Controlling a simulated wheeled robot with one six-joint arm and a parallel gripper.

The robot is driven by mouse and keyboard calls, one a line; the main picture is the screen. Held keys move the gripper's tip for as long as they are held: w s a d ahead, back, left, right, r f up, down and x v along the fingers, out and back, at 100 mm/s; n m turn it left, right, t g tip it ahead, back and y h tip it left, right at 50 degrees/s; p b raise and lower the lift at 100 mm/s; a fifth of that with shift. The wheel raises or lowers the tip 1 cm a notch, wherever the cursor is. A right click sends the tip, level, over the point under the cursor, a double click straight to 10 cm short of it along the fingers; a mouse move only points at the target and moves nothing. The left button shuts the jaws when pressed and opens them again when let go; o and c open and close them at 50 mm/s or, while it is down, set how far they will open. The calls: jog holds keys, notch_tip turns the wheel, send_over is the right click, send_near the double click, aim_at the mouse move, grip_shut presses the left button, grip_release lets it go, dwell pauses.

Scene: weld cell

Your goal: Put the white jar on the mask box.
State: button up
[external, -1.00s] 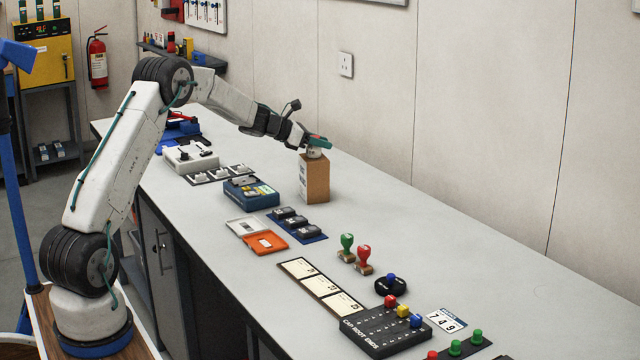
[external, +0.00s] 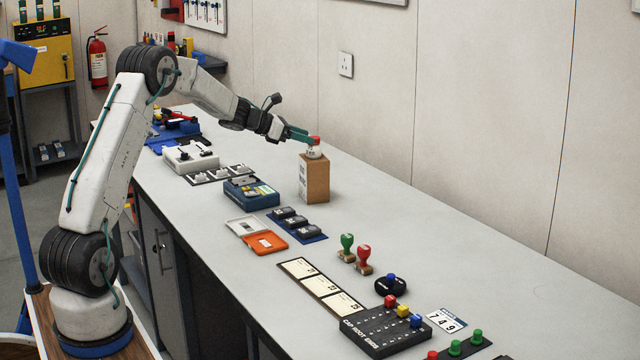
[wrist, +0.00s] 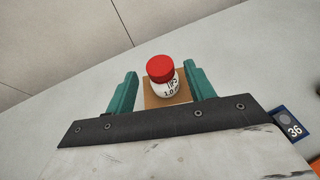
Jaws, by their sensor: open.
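The white jar (wrist: 163,85) with a red lid stands upright on the brown mask box (wrist: 150,97) in the wrist view. In the external view the jar (external: 314,152) sits on top of the tall cardboard box (external: 316,183), which stands on the bench. My gripper (external: 308,139) is open at the jar. In the wrist view its green fingers (wrist: 160,82) are on either side of the jar, with gaps between them and it. The jar's underside is hidden.
A blue case (external: 251,194), a blue mat with dark blocks (external: 297,223) and red and green stamps (external: 363,259) lie nearer. The wall rises behind.

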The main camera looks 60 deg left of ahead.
jog(key=v, duration=0.6)
jog(key=s+d+r+m+g+h, duration=0.1)
jog(key=s+d+r+m+g, duration=0.2)
jog(key=d, duration=0.5)
jog(key=s+d+r+m+h, duration=0.25)
jog(key=d+m, duration=0.25)
jog(key=d, duration=0.3)
jog(key=s+d+r+m+g, duration=0.35)
jog(key=s+d+m, duration=0.55)
jog(key=s+d, duration=0.45)
jog(key=s+d+f+m+g+y, duration=0.3)
jog(key=s+d+m, duration=0.45)
jog(key=s, duration=0.65)
jog(key=s+f+m+g+y, duration=0.2)
jog(key=s+f+m+y, duration=0.2)
jog(key=s+m, duration=0.4)
jog(key=s, duration=0.7)
jog(key=shift+s+a+f, duration=0.15)
jog(key=shift+a+f, duration=0.05)
